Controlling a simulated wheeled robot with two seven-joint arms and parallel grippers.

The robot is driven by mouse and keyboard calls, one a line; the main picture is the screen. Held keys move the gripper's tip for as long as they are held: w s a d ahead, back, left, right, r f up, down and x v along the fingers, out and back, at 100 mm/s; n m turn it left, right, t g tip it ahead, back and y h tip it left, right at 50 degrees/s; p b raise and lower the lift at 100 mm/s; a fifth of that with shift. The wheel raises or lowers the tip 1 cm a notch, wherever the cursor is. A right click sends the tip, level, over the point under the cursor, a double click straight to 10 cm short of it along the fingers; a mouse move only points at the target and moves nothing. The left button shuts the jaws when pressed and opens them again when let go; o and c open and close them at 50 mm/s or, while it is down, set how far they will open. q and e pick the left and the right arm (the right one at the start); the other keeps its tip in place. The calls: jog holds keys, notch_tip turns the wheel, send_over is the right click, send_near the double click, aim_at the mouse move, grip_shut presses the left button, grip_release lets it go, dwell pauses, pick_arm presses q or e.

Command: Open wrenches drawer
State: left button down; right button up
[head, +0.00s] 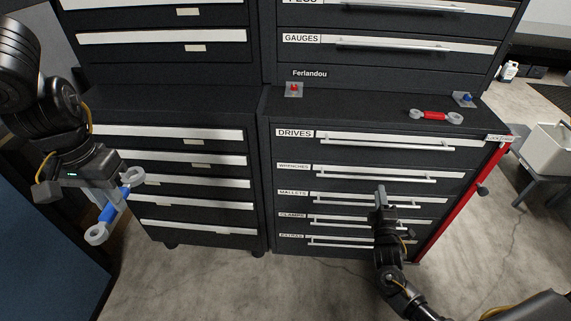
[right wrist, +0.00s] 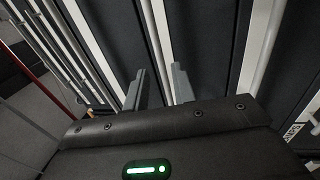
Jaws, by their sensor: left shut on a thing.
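The wrenches drawer (head: 300,174) is the second drawer down in the lower right cabinet, under the DRIVES drawer. It looks shut, flush with its neighbours, and has a long bar handle (head: 410,180). My right gripper (head: 381,193) is in front of the cabinet, just below that handle in the picture. My left gripper (head: 113,203) is shut on a blue wrench (head: 106,214), away at the left.
A red wrench (head: 436,115) lies on the cabinet top, between a red-knobbed plate (head: 294,90) and a blue-knobbed one (head: 466,99). The DRIVES drawer (head: 360,138) and MALLETS drawer (head: 345,197) look shut. Grey floor (head: 310,290) is open in front. A blue panel (head: 45,240) stands at the left.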

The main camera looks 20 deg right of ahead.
aim_at(377, 179)
jog(key=x, duration=0.6)
jog(key=shift+w+d+r, duration=0.1)
jog(key=shift+w+d, duration=0.05)
jog(key=shift+w, duration=0.2)
grip_shut()
